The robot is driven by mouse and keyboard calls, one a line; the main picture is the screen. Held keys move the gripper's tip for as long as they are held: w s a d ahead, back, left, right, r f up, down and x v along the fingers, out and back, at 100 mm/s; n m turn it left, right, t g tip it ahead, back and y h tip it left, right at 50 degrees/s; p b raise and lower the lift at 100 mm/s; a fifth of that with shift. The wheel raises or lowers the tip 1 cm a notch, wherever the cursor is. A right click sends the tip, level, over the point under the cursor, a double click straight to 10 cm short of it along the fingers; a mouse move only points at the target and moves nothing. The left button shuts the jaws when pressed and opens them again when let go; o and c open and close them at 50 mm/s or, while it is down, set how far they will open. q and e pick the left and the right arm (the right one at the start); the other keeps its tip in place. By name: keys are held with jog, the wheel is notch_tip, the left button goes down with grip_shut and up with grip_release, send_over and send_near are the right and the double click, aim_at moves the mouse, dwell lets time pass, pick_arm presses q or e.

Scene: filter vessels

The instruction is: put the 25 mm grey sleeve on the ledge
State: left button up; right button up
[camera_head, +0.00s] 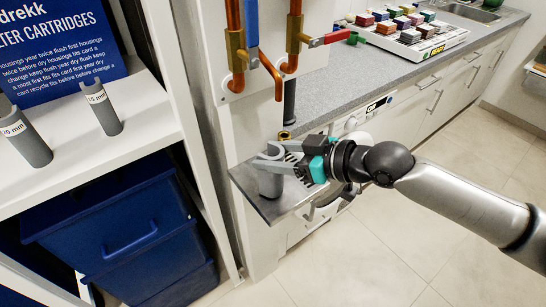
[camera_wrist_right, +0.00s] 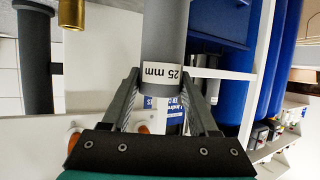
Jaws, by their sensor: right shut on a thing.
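The grey sleeve (camera_head: 269,184) is upright in my right gripper (camera_head: 268,158). Its label reads 25 mm in the right wrist view (camera_wrist_right: 163,45), where the fingers (camera_wrist_right: 165,95) are closed on both sides of it. In the head view the fingers hide its upper part. Its lower end is over the grey ledge (camera_head: 290,206), at or close to the surface; I cannot tell if they touch. My left gripper is not in view.
A dark tube (camera_head: 289,103) and a brass fitting (camera_head: 284,135) are just behind the sleeve. Copper pipes (camera_head: 235,50) hang above. Two other grey sleeves (camera_head: 105,112) (camera_head: 30,145) stand on the white shelf (camera_head: 150,112) at left. A counter (camera_head: 400,72) runs behind.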

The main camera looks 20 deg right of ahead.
jog(key=shift+w+f, duration=0.15)
jog(key=shift+f, duration=0.05)
jog(key=shift+f, duration=0.1)
jog(key=o, duration=1.3)
